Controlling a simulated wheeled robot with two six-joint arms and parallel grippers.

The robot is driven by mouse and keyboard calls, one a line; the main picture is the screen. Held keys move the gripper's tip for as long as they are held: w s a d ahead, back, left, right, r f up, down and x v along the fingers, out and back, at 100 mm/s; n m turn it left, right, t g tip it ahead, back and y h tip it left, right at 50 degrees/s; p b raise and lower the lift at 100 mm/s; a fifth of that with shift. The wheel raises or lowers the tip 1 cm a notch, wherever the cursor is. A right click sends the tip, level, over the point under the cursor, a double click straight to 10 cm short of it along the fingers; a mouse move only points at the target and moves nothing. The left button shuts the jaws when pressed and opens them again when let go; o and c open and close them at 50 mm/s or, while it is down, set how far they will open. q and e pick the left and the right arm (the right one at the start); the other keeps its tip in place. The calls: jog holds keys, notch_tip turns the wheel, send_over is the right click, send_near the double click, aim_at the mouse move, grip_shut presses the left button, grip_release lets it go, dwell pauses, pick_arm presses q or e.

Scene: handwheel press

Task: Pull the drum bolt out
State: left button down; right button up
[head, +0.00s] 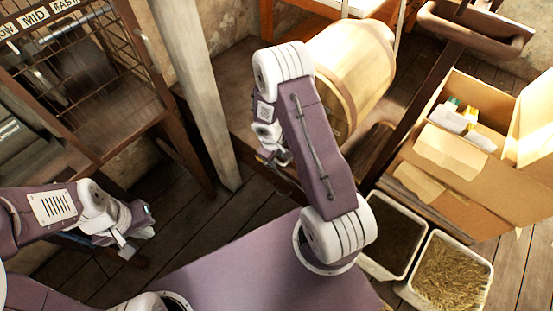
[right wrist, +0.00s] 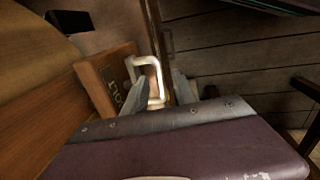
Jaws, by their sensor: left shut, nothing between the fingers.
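The drum (head: 352,65) is a pale wooden barrel lying tilted at the upper middle of the head view. The bolt's handle (right wrist: 148,66) is a pale U-shaped bar in the right wrist view, beside a wooden plate (right wrist: 106,82) with partly hidden lettering. My right gripper (right wrist: 160,82) has its fingers apart, with the lower part of the handle between them; a firm grip is not visible. In the head view the right gripper (head: 275,157) is small beside the drum's lower left, and the bolt is hidden. My left gripper (head: 135,238) is shut and empty at the lower left.
A metal cage rack (head: 90,85) and a pale post (head: 195,90) stand left of the drum. A cardboard box (head: 450,195) and two bins, one dark inside (head: 392,235) and one with straw (head: 450,275), stand right. Wooden floor lies between.

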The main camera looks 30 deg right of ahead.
jog(key=shift+c, duration=0.3)
grip_shut()
dwell(1.0)
jog(key=shift+a, duration=0.15)
jog(key=a+b, duration=0.1)
jog(key=s+a+b, duration=0.1)
jog(key=a, duration=0.1)
jog(key=shift+s+a+b, duration=0.25)
jog(key=shift+s+b, duration=0.1)
jog(key=shift+b, duration=0.05)
